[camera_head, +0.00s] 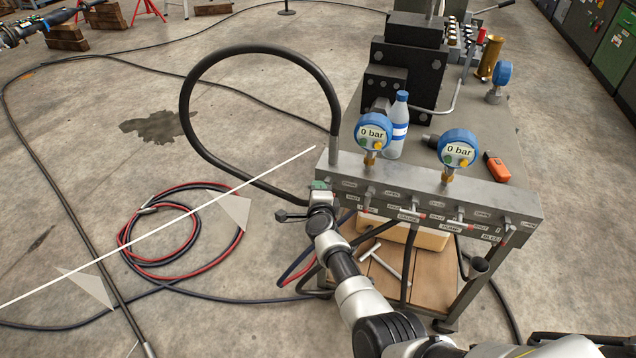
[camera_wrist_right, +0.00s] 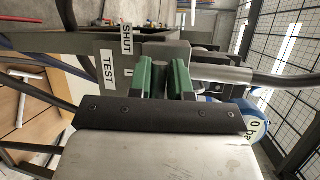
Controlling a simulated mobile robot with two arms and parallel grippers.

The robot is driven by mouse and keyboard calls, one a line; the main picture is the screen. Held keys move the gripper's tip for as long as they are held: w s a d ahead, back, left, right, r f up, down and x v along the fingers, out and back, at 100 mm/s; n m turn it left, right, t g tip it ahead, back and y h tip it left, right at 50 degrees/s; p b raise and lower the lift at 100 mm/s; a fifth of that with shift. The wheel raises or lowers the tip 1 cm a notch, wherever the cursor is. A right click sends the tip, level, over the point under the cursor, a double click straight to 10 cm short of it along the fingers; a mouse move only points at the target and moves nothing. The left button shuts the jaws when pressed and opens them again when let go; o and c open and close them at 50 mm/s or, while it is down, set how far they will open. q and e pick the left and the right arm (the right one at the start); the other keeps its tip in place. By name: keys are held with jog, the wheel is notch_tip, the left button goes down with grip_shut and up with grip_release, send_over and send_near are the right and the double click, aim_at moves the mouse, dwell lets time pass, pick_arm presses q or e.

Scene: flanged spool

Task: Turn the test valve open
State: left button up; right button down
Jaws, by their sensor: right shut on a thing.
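A grey valve manifold (camera_head: 425,190) lies along the front edge of the bench, with a row of small valves and labels. In the right wrist view, a TEST label (camera_wrist_right: 108,68) and a SHUT label (camera_wrist_right: 127,39) are on the block beside my right gripper's green fingers (camera_wrist_right: 166,80). My right gripper (camera_head: 321,190) is at the manifold's left end, shut on the test valve handle. The fingers hide most of the handle, so its angle is unclear. Two blue gauges (camera_head: 373,132) and (camera_head: 458,148) read 0 bar. My left gripper is not in view.
A thick black hose (camera_head: 185,90) loops out from the manifold's left end, close to my right gripper. A bottle (camera_head: 397,125) and an orange device (camera_head: 497,167) stand or lie on the bench. A T-shaped tool (camera_head: 388,262) lies on the lower wooden shelf. Coiled hoses (camera_head: 130,255) lie on the floor.

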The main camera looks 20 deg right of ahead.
jog(key=shift+f, duration=0.15)
dwell(0.5)
jog(key=c, duration=1.1)
grip_release()
jog(key=shift+p, duration=0.3)
